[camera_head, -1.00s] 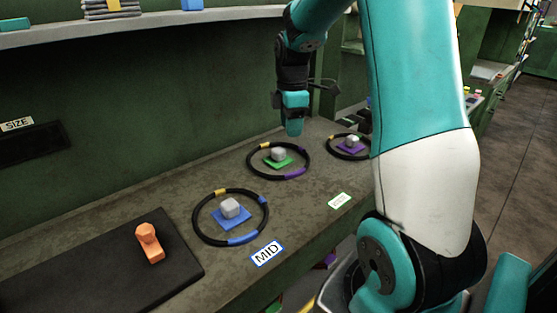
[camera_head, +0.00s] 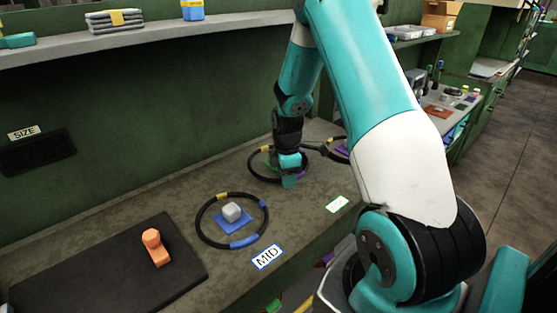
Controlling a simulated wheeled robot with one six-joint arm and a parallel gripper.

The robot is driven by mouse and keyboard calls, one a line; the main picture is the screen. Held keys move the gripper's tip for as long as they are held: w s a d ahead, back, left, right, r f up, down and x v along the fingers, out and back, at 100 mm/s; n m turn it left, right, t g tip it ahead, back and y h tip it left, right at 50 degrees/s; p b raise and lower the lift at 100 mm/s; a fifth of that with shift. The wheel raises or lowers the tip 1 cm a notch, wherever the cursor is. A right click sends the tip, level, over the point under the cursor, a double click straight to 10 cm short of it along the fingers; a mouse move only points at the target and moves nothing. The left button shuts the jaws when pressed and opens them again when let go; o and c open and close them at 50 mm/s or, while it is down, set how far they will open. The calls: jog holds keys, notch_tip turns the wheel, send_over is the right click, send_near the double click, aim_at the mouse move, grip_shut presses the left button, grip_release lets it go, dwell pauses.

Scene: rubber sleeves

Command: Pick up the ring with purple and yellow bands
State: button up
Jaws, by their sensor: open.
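Another ring (camera_head: 332,155) lies behind, partly hidden. A dark mat (camera_head: 95,275) holds an orange piece (camera_head: 156,248). A shelf (camera_head: 150,42) runs along the wall.

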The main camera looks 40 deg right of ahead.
grip_shut()
dwell(0.3)
